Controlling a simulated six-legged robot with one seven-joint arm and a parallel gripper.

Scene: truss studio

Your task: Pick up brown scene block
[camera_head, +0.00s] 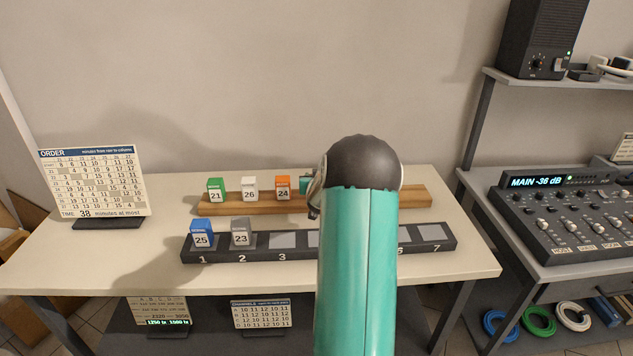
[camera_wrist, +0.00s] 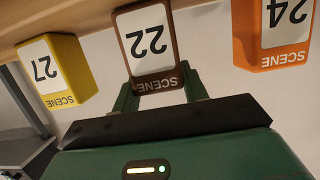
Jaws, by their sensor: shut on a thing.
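The brown scene block (camera_wrist: 138,75), with a white face numbered 22, is at the top middle of the wrist view, upside down there. My gripper (camera_wrist: 158,86) is shut on it, with one green finger on each side. The block's upper part in that picture overlaps the wooden rail (camera_wrist: 82,22); I cannot tell whether it still touches the rail. In the head view my arm hides the brown block and most of my gripper.
In the wrist view, a yellow block 27 (camera_wrist: 72,62) and an orange block 24 (camera_wrist: 270,50) flank the brown block closely. In the head view, green 21 (camera_head: 216,190) and white 26 (camera_head: 250,188) stand on the rail. Blue 25 (camera_head: 202,232) and grey 23 (camera_head: 240,232) occupy the dark numbered tray (camera_head: 345,262).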

